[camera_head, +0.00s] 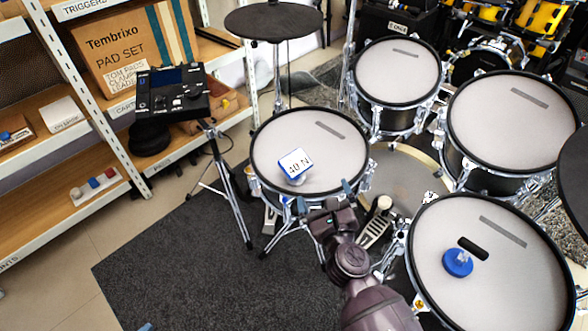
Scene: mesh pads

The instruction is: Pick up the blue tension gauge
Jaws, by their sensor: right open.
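A blue and white block marked "40 N" (295,163) rests on the white head of the near-left drum (275,140), a little left of its middle. A round blue piece (457,262) with a clear knob lies on the near-right drum (540,290), beside a black oblong pad. I cannot tell for sure which one is the tension gauge. My right gripper (319,194) is open and empty at the near edge of the near-left drum. Its fingers point towards the "40 N" block, apart from it.
A cymbal pad (272,20) stands behind the near-left drum. A drum module (172,92) on a stand and shelves with boxes are at left. More drums (512,118) crowd the right. The dark carpet (185,280) at front left is mostly clear.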

